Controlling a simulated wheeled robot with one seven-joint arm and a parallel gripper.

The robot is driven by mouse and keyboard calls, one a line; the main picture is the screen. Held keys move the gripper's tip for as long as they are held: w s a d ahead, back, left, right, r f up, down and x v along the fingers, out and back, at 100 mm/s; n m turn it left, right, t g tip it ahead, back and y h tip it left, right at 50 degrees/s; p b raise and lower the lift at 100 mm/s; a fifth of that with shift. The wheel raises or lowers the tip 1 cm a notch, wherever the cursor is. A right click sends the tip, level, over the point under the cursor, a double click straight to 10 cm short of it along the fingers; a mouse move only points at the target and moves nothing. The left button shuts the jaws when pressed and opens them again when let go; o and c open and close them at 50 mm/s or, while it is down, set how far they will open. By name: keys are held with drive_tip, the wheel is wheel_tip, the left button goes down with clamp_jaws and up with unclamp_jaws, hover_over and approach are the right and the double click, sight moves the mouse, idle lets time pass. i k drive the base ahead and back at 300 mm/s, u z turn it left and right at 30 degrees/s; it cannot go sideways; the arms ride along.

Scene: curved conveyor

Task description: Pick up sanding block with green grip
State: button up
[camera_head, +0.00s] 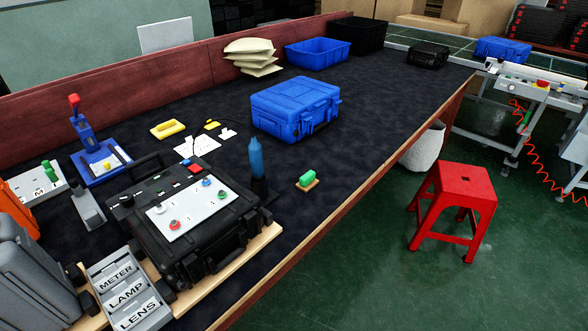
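The sanding block with a green grip (307,178) sits on the dark table top, near the table's right edge. Its green grip is on top of a thin tan base. It stands just right of a blue-topped bottle-like tool on a black stand (257,165). No gripper shows in this view, so I cannot see whether it is open or shut.
A black case with a button panel (190,210) stands left of the block. A blue case (295,105) lies behind it. A labelled grey tray (128,290) is at the front left. A red stool (456,205) stands on the floor at right.

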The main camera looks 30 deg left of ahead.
sight(307, 182)
drive_tip(key=u, duration=0.6)
drive_tip(key=i, duration=1.05)
drive_tip(key=u, duration=0.75)
